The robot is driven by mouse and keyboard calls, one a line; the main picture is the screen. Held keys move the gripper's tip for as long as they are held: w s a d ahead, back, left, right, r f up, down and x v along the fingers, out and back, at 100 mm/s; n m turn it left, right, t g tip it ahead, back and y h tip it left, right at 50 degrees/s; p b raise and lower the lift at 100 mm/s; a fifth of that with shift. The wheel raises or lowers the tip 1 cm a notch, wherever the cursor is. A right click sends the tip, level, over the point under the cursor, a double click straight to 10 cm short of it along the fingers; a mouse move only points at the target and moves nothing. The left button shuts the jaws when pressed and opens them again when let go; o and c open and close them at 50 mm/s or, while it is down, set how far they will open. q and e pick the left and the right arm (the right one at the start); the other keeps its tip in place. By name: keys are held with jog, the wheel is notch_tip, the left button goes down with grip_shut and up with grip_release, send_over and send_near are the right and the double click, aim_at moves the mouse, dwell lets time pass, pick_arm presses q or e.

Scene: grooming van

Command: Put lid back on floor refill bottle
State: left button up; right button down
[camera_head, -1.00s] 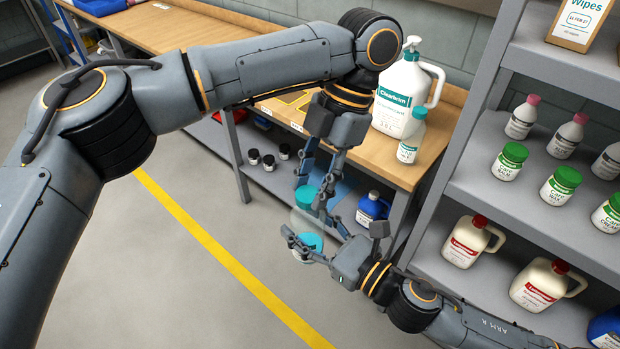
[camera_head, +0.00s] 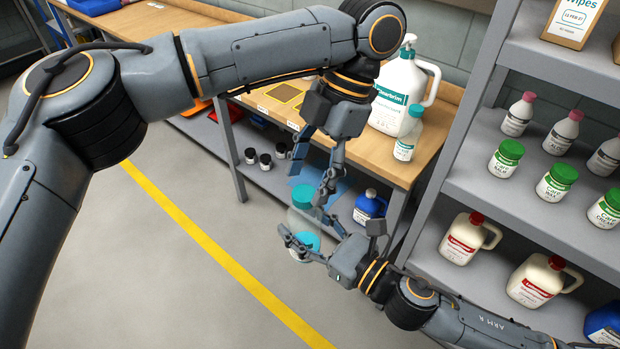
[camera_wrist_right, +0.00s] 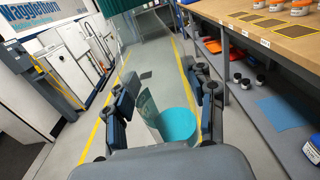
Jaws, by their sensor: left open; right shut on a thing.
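The floor refill bottle (camera_head: 300,218) is a see-through container with a teal lower part, below the bench's front edge. My right gripper (camera_head: 306,238) is shut on it; the teal part also shows between the fingers in the right wrist view (camera_wrist_right: 177,126). A teal lid (camera_head: 303,195) shows at the top of the clear body. Whether it is fully seated cannot be told. My left gripper (camera_head: 309,184) is open just above the lid, one finger raised to the left and the other close to the lid's right side.
A large white pump bottle (camera_head: 398,97) and a small teal-capped bottle (camera_head: 407,137) stand on the wooden bench (camera_head: 345,150). A blue jug (camera_head: 369,207) and dark jars (camera_head: 265,161) sit on its lower shelf. The grey rack (camera_head: 478,190) stands right. The floor left is clear.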

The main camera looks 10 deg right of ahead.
pick_arm(q)
jog(key=shift+s+r, duration=0.1)
jog(key=shift+r, duration=1.4)
jog(key=shift+c, duration=0.4)
jog(key=shift+n, duration=0.3)
